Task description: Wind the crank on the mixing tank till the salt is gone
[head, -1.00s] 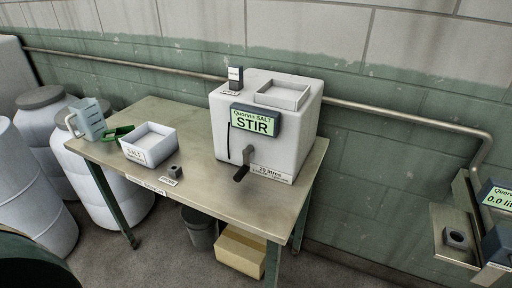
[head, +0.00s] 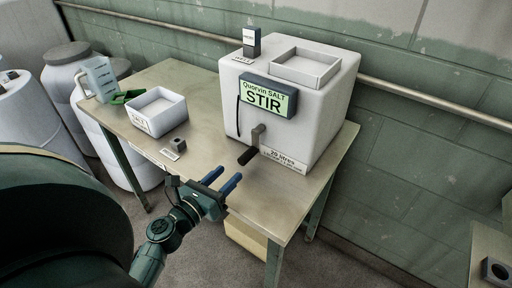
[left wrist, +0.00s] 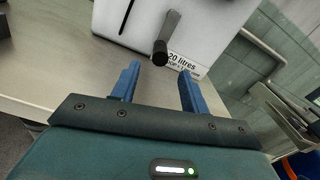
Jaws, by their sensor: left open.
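The white mixing tank (head: 310,112) stands on the metal table. Its green display (head: 266,99) reads "Quorvin SALT STIR". The crank (head: 257,137) is on the tank's front, with its dark handle (head: 247,156) low and pointing outward. In the left wrist view the crank handle (left wrist: 160,52) is just beyond the fingertips, roughly between them. My left gripper (head: 228,180) is open and empty, in front of the handle and apart from it. My right gripper is not in view. The salt inside the tank cannot be seen.
On the table (head: 205,98) are a white salt tray (head: 158,119), a green scoop (head: 127,97), a clear jug (head: 99,76) and a small dark block (head: 180,144). White drums (head: 66,70) stand at the left. A pipe (head: 400,92) runs along the wall behind.

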